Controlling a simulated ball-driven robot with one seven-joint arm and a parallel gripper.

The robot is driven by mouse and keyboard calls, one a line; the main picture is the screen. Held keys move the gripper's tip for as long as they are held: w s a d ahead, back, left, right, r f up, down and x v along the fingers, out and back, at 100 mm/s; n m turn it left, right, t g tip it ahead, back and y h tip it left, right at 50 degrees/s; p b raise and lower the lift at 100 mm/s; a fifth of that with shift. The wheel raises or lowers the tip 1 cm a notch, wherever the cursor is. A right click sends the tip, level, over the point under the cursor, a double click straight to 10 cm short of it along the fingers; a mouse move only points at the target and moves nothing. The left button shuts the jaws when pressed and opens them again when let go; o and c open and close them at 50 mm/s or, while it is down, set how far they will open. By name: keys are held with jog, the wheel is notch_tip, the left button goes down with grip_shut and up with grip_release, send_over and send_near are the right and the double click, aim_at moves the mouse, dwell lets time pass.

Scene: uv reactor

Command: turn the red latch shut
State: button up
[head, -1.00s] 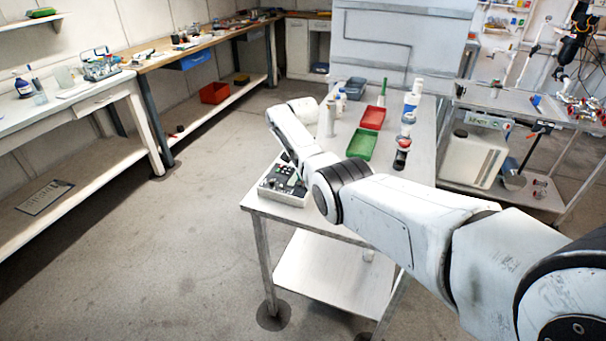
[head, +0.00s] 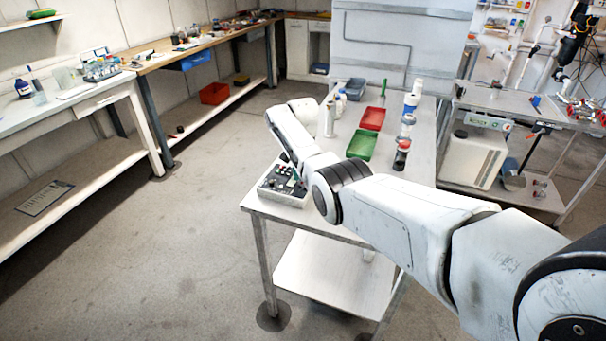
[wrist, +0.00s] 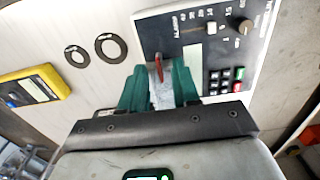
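The red latch (wrist: 159,67) shows in the wrist view as a small upright red piece at the edge of a dark-faced control panel (wrist: 207,52). My gripper (wrist: 156,76) has green fingers, one on each side of the latch, with a gap between them. A pale metal strip shows in this gap below the latch. Contact between fingers and latch cannot be made out. In the head view the control box (head: 270,190) sits at the near left corner of the metal table, and my arm hides the latch there.
The panel has a slider (wrist: 211,28), a round knob (wrist: 245,26) and several small buttons. A yellow meter (wrist: 32,88) and two dark rings lie left in the wrist view. A green tray (head: 361,145), a red tray (head: 372,118) and bottles stand farther back on the table.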

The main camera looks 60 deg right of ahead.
notch_tip(320, 180, up, 11)
jog(key=shift+b, duration=0.45)
jog(key=shift+f, duration=0.15)
dwell(0.4)
